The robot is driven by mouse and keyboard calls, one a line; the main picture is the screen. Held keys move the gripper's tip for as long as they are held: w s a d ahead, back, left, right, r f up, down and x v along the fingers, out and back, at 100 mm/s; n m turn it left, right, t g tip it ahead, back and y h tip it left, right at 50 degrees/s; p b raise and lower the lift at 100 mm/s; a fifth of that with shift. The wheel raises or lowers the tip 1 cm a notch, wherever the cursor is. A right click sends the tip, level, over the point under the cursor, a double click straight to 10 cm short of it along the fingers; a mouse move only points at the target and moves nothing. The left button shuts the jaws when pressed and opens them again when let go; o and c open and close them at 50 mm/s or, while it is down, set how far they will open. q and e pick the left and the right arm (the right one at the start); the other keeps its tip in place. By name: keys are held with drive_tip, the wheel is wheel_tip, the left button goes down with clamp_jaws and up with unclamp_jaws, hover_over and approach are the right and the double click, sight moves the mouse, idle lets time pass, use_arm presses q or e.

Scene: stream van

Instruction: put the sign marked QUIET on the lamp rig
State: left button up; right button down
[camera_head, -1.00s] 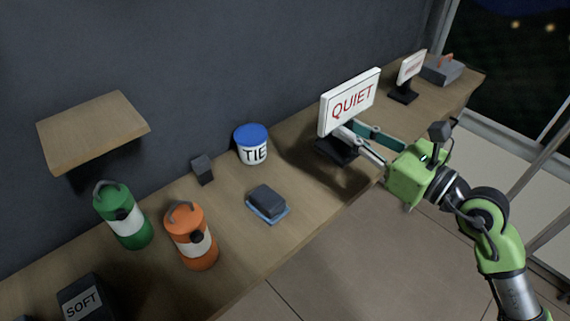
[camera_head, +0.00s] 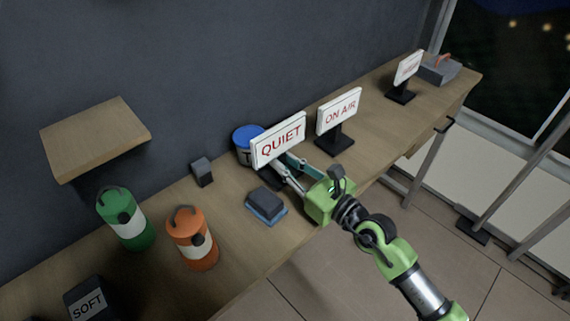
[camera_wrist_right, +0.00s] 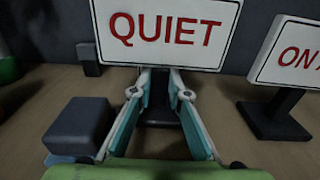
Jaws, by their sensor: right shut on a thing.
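The QUIET sign (camera_head: 279,143) is a white board with red letters on a dark stand. It is upright in front of the blue-lidded tub, and its board fills the top of the right wrist view (camera_wrist_right: 168,30). My right gripper (camera_head: 284,170) is shut on the sign below its board; the fingers also show in the right wrist view (camera_wrist_right: 160,82). Whether the stand touches the counter is hard to tell. Nothing in view is clearly marked as the lamp rig. My left gripper is out of view.
An ON AIR sign (camera_head: 339,109) stands just right, a third sign (camera_head: 409,67) beyond. The tub (camera_head: 246,134) is behind the QUIET sign. A dark block on a blue pad (camera_head: 266,203), a small dark block (camera_head: 202,171), green (camera_head: 124,218) and orange (camera_head: 191,238) lanterns and a wall shelf (camera_head: 97,138) are left.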

drive_tip(key=shift+d+f, duration=0.1)
drive_tip(key=shift+f, duration=0.15)
drive_tip(key=shift+f, duration=0.15)
drive_tip(key=c, duration=1.9)
unclamp_jaws()
